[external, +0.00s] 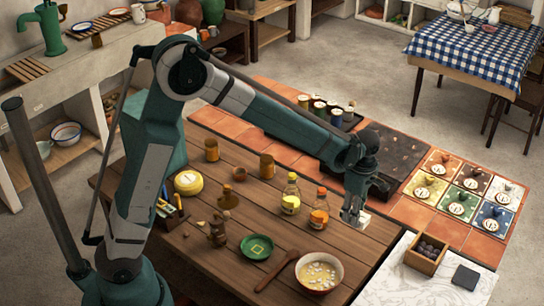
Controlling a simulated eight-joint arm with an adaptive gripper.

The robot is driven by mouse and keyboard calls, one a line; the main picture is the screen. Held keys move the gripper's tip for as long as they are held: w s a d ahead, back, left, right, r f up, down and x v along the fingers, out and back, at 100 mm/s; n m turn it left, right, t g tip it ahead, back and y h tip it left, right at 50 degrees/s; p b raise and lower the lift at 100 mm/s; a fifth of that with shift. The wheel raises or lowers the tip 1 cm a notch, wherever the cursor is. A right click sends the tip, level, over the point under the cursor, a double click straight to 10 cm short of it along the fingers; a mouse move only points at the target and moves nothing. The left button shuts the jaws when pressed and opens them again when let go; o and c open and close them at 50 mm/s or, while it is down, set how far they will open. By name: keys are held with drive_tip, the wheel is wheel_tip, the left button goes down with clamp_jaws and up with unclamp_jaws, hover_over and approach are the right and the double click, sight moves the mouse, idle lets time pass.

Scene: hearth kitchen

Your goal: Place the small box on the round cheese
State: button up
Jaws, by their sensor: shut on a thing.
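The round cheese (188,184) is a yellow disc with a pale top, lying on the left part of the wooden table. My gripper (354,211) points down over the table's right end, well to the right of the cheese. It is shut on a small pale thing (362,217), which looks like the small box. The fingers hide part of it, and I cannot tell whether it touches the table.
A green dish (257,247), a wooden spoon (277,271) and a soup bowl (319,273) lie in front. A wooden crate (412,259) of dark things stands on the pale counter at right.

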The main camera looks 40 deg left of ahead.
wheel_tip(320, 180, up, 7)
drive_tip(key=w+a+n+p, duration=0.1)
drive_tip(key=w+a, duration=0.1)
drive_tip(key=a, duration=0.7)
drive_tip(key=w+a+n, duration=0.1)
drive_tip(key=w+a, duration=0.1)
drive_tip(key=a, duration=0.7)
drive_tip(key=n+p, duration=0.5)
drive_tip(key=n, duration=0.2)
hover_over(188, 179)
drive_tip(key=shift+w+a+f, duration=0.1)
drive_tip(key=shift+f, duration=2.45)
drive_tip(key=shift+f, duration=0.1)
drive_tip(key=shift+f+b, duration=0.35)
drive_tip(key=shift+f, duration=2.5)
